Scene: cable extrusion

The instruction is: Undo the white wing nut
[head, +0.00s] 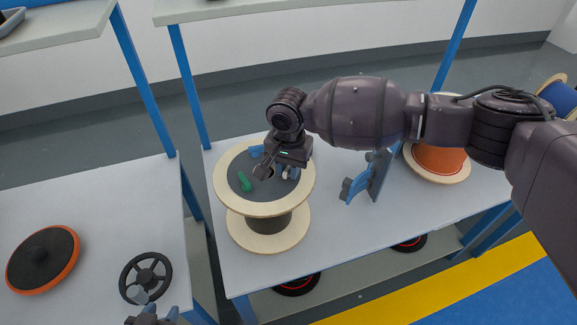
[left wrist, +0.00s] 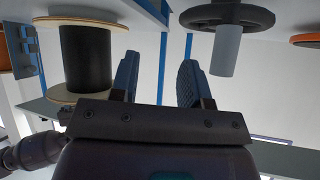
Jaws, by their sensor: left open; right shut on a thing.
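The white wing nut (head: 289,174) shows as a small pale piece at the right of the upright spool's (head: 226,184) dark hub face. My right gripper (head: 285,170) reaches down over the hub and is shut on the white wing nut; the gripper body hides part of it. My left gripper (head: 150,311) is at the bottom edge of the head view, near the left table. In the left wrist view its two blue fingers (left wrist: 157,82) are apart with nothing between them.
A green wing nut (head: 244,181) and a blue piece (head: 257,152) are also on the spool top. A blue-grey bracket (head: 367,180) and an orange spool (head: 438,160) stand to the right. A black handwheel (head: 146,277) and an orange-rimmed disc (head: 43,260) are on the left table.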

